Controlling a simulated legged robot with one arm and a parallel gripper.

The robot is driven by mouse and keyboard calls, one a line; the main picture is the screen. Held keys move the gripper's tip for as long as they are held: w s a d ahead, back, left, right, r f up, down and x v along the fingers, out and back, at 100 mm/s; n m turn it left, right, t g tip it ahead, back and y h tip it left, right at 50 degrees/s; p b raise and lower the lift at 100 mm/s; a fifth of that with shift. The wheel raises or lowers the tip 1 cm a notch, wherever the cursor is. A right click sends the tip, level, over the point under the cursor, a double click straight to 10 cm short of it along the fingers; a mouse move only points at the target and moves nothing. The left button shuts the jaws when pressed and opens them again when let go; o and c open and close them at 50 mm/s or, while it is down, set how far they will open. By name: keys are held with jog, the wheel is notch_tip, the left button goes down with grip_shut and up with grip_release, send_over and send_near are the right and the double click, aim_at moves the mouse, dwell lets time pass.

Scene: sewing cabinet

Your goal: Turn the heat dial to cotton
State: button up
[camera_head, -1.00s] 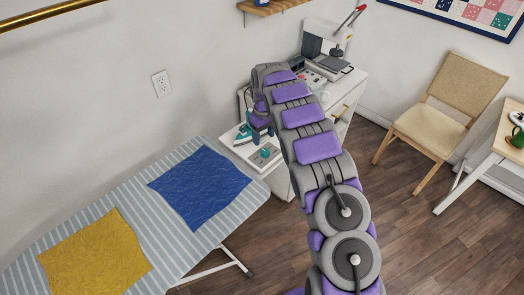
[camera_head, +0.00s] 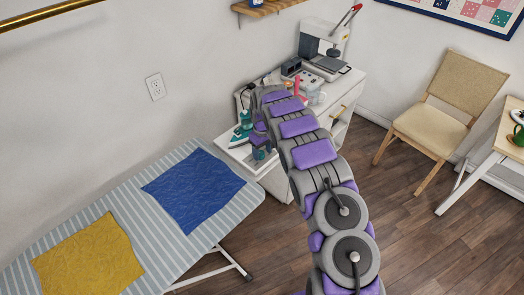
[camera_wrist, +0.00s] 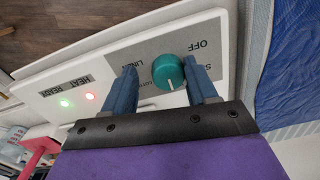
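In the wrist view, the teal heat dial (camera_wrist: 168,71) sits on a grey label panel (camera_wrist: 150,50) with a white pointer line toward the lower edge of the picture. OFF and LINEN are readable; other words are partly covered by my fingers. My gripper (camera_wrist: 161,66) is open, with one blue finger on each side of the dial and visible gaps between. I cannot tell how far the fingertips are above the panel. In the head view, the dial (camera_head: 259,153) shows beside my gripper, mostly behind my arm.
The teal iron (camera_head: 242,132) stands just behind the dial. The striped ironing board (camera_head: 165,230) with blue and yellow cloths lies to the left. A press machine (camera_head: 325,50) stands behind.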

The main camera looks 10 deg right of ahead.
jog(key=shift+c, duration=0.8)
jog(key=shift+a, duration=0.7)
jog(key=c, duration=0.4)
jog(key=shift+c, duration=1.3)
jog(key=shift+d, duration=0.3)
jog(key=shift+a, duration=0.2)
